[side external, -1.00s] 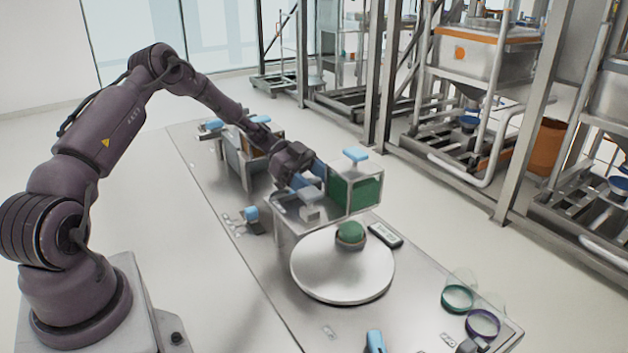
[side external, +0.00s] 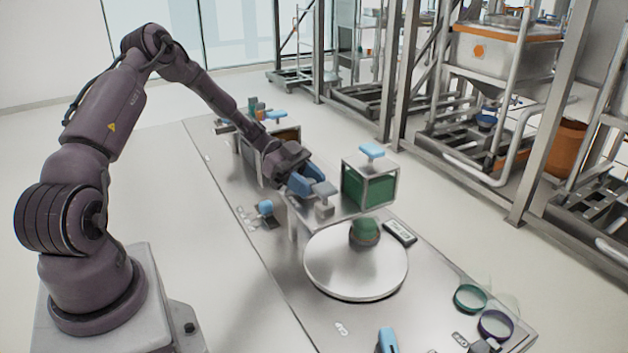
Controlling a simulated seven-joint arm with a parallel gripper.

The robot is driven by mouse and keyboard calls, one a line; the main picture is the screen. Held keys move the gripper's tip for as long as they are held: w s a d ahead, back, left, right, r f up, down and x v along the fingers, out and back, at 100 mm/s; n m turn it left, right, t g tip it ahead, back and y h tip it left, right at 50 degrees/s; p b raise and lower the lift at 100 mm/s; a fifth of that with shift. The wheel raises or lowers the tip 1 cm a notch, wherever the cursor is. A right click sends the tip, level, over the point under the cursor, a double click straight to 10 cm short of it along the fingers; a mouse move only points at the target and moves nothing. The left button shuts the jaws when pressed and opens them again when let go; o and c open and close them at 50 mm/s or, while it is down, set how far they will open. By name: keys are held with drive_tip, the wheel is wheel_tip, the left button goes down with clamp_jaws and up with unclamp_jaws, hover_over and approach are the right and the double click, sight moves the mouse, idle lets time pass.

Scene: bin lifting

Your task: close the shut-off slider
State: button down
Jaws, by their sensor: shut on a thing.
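The shut-off slider appears to be the grey piece with a flat-topped handle (side external: 325,189) on the low metal stand, left of the glass-sided bin of green material (side external: 366,188). My gripper (side external: 308,186), with blue fingers, reaches down from the upper left and is shut on this handle. The fingers hide part of the handle and the stand behind it. Whether the slider's passage is open or closed cannot be told from here. Below the stand, a round pale plate (side external: 340,268) carries a dark cup heaped with green material (side external: 364,232).
A second bin (side external: 287,134) with a blue handle stands behind my wrist. A blue-topped piece (side external: 265,208) sits left of the stand. A small display (side external: 400,232) lies by the plate. Green and purple rings (side external: 495,325) lie at the front right. The table's left strip is mostly clear.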

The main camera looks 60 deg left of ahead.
drive_tip(key=shift+s, duration=0.3)
drive_tip(key=c, duration=0.7)
unclamp_jaws()
drive_tip(key=shift+o, duration=0.2)
drive_tip(key=shift+w, duration=0.1)
drive_tip(key=v, duration=1.3)
